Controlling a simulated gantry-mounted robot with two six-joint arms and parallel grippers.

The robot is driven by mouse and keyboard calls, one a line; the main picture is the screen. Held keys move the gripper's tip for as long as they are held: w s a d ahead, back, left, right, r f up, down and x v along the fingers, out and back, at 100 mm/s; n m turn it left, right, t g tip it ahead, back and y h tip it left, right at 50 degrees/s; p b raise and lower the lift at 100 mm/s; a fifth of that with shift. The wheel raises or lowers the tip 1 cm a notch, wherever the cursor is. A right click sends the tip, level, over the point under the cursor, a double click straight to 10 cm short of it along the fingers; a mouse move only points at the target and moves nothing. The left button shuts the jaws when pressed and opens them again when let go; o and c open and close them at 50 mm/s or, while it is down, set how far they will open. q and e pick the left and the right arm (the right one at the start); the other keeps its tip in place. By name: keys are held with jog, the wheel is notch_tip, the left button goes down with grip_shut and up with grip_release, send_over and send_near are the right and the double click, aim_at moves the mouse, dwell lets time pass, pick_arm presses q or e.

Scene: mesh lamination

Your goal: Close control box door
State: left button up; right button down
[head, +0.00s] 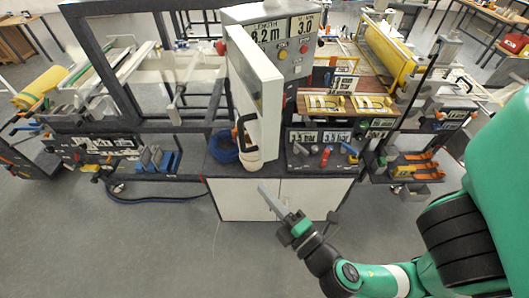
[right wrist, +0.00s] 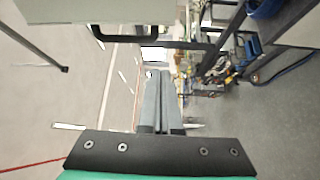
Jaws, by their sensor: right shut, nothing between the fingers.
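The grey control box (head: 290,50) stands at the middle back of the head view, with buttons and display labels on its front. Its door (head: 258,85) stands open, swung out toward me, and is seen nearly edge-on. A black handle (head: 239,130) is on the door's lower left side. In the right wrist view a black bar handle (right wrist: 150,38) crosses the upper part, under a pale panel (right wrist: 70,10). My right gripper (head: 263,190) is below and in front of the door, apart from it. Its fingers (right wrist: 163,75) are together and empty. My left gripper is out of view.
The dark counter (head: 300,167) with white cabinets (head: 290,198) stands below the box. A blue coil (head: 223,147) and a white cylindrical thing (head: 254,163) are near the door's bottom. Small tools lie right of the door. Floor in front is clear.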

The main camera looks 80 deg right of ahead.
pick_arm(q)
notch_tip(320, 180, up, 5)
jog(key=p, duration=0.3)
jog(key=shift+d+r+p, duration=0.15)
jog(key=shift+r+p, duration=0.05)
jog(key=shift+p, duration=0.15)
pick_arm(e)
jog(key=w+d+n, duration=0.1)
jog(key=w+d, duration=0.2)
jog(key=d, duration=0.5)
jog(key=shift+w+r+y, duration=0.2)
jog(key=shift+w+y, duration=0.2)
jog(key=shift+d, duration=0.1)
